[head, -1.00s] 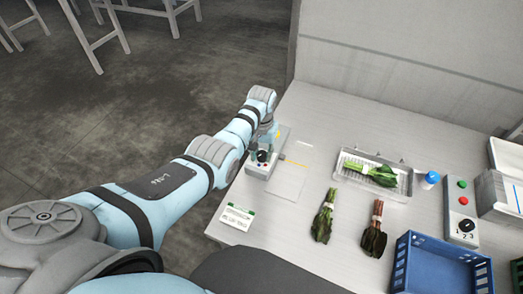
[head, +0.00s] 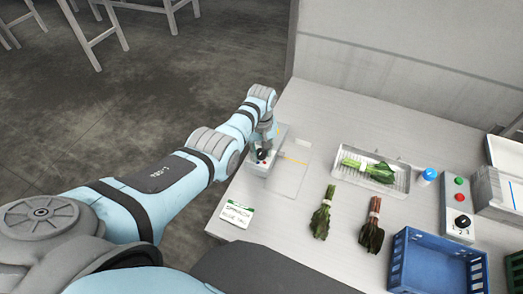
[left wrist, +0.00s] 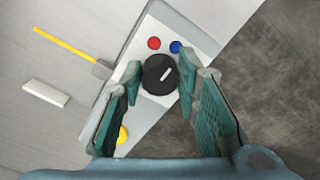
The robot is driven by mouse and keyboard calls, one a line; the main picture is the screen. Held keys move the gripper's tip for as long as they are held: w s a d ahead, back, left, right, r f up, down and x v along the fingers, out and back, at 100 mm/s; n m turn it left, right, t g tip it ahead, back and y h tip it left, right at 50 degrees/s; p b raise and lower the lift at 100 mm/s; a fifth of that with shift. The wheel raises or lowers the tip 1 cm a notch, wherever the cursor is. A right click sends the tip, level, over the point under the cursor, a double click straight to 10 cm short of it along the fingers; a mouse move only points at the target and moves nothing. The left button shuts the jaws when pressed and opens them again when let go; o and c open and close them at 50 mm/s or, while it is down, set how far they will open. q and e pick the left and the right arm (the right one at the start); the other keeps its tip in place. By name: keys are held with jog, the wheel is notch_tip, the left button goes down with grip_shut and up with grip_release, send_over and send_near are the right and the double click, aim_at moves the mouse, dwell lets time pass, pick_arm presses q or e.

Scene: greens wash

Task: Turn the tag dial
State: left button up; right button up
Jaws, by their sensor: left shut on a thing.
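The tag dial (left wrist: 159,75) is a round black knob with a white pointer line, on a light grey box with a red and a blue button just beyond it. In the left wrist view its pointer slants up to the right. My left gripper (left wrist: 158,82) is shut on the dial, with one teal finger on each side of it. In the head view the left gripper (head: 264,146) is over the box (head: 258,168) at the table's left edge, and the dial is partly hidden. My right gripper is not in view.
A clear plate (head: 288,178) lies right of the box. A label card (head: 236,214) lies near the front edge.

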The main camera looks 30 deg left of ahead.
aim_at(262, 152)
pick_arm(q)
jog(key=o, duration=1.2)
notch_tip(262, 152, up, 12)
